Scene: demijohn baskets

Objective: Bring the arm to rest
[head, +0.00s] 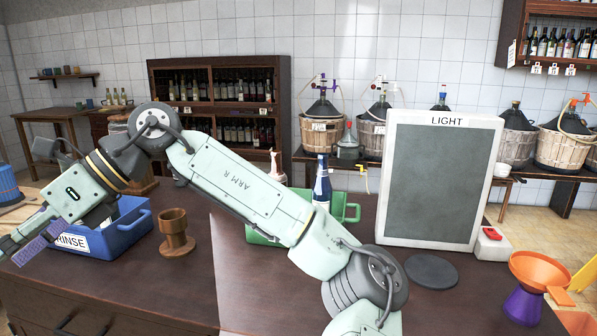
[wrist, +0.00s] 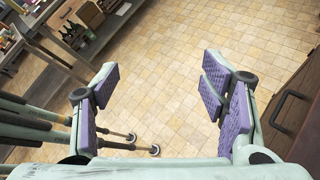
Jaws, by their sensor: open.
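My arm stretches across the head view from the lower right to the left, over the dark counter (head: 180,285). My gripper (head: 22,245) is at the far left edge of the head view, beside the blue RINSE bin (head: 125,235), and part of it is cut off. In the wrist view my gripper (wrist: 155,105) is open, with purple pads wide apart. Nothing is between the pads but the tiled floor (wrist: 165,60) well below. A cabinet side with a dark handle (wrist: 290,110) is close to the right finger.
A wooden cup-shaped stand (head: 176,235), a green bin (head: 350,208) with a blue bottle (head: 322,182), a LIGHT panel (head: 435,185), a dark disc (head: 431,271) and an orange funnel (head: 540,270) stand on the counter. Basketed demijohns (head: 322,125) line the back wall.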

